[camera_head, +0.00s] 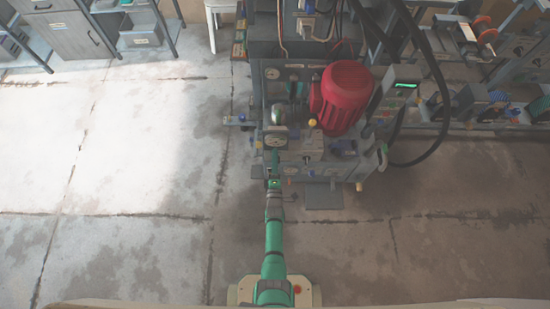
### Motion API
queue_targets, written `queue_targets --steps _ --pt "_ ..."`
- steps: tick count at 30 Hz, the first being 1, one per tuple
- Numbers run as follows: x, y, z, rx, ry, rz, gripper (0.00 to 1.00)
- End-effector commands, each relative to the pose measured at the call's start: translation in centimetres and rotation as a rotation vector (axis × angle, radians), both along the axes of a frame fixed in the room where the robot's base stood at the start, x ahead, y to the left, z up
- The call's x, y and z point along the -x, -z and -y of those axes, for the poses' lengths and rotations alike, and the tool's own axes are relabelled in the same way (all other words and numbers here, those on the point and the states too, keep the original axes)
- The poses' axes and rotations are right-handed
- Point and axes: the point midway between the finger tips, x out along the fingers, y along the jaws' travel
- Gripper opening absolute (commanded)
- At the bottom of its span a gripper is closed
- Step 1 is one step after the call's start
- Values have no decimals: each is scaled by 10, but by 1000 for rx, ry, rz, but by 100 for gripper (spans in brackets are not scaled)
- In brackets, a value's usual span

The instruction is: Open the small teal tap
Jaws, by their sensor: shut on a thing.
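My teal arm reaches up the middle of the picture to the front of the press (318,170). My gripper (274,168) is at the press's lower left front, just below a round gauge (275,141). It is shut on a small teal part, which looks like the small teal tap (275,157). The fingers and the tap are tiny here and partly cover each other, so the tap's angle cannot be told.
A red motor (347,97) stands on the press, with a silver dome (279,114) to its left. A thick black hose (440,85) loops down at the right. Grey cabinets (75,38) stand at upper left. The floor (140,150) at left is clear.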

Motion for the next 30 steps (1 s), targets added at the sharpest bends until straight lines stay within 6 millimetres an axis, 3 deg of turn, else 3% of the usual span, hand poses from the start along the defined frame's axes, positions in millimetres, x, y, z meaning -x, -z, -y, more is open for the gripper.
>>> queue_targets --steps 5,6,8,20,30 --pt "0 1 0 1 -1 -4 7" --pt "0 1 0 1 -1 -4 34" --pt "0 1 0 1 -1 -4 48" --pt "5 1 0 0 0 -2 48" --pt "58 1 1 0 3 -4 48"
